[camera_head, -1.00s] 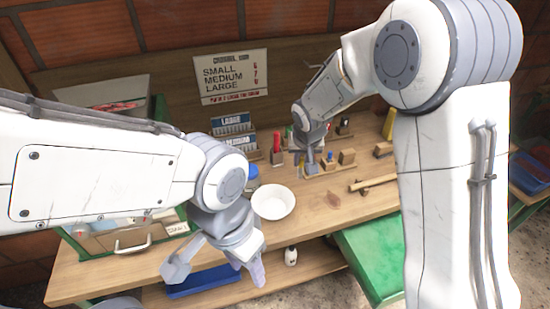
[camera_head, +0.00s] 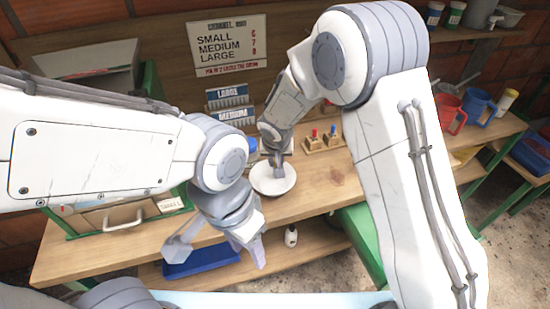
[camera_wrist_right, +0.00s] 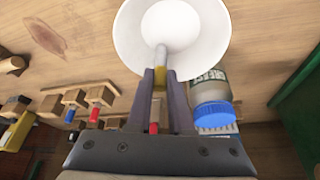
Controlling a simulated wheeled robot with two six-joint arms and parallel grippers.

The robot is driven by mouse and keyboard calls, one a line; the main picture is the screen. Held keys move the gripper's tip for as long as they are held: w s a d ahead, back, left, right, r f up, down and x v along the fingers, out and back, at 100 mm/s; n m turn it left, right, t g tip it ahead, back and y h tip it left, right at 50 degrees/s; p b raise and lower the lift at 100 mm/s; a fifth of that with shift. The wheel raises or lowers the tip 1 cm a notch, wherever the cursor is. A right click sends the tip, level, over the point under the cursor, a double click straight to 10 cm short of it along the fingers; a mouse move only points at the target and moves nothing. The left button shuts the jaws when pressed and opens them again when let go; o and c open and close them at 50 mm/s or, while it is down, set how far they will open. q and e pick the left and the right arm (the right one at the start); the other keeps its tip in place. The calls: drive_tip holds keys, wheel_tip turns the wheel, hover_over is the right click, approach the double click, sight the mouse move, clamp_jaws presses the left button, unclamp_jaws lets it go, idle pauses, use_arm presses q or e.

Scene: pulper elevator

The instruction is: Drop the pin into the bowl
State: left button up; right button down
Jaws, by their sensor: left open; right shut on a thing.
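The white bowl (camera_head: 268,186) stands on the wooden bench; the right wrist view shows its inside and rim (camera_wrist_right: 215,35). My right gripper (camera_head: 279,172) is over the bowl. In the right wrist view my right gripper (camera_wrist_right: 161,74) is shut on the pin (camera_wrist_right: 161,56), whose pale grey end points over the bowl, with a yellow part between the fingertips. In the head view the pin is too small to make out. My left gripper (camera_head: 218,252) is open and empty, in front of the bench and lower left of the bowl.
A jar with a blue lid (camera_wrist_right: 213,114) stands close beside the bowl. Wooden blocks with red and blue pegs (camera_head: 323,139) stand to the right. A blue tray (camera_head: 203,260) and a small white bottle (camera_head: 291,236) are on the lower shelf. Mugs (camera_head: 451,115) stand further right.

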drive_tip(key=shift+f, duration=0.1)
drive_tip(key=c, duration=0.7)
unclamp_jaws()
drive_tip(key=shift+c, duration=0.2)
drive_tip(key=v, duration=1)
drive_tip(key=shift+r, duration=0.2)
drive_tip(key=shift+s, duration=0.2)
drive_tip(key=s+d+r+n+g, duration=0.1)
drive_tip(key=s+n, duration=0.1)
drive_tip(key=s, duration=0.7)
drive_tip(key=s+d+n+g, duration=0.2)
drive_tip(key=s+n, duration=0.1)
drive_tip(key=s, duration=0.6)
drive_tip(key=s+d+r+n+g+y, duration=0.1)
drive_tip(key=s+n, duration=0.1)
drive_tip(key=s, duration=0.8)
drive_tip(key=shift+d+r, duration=0.3)
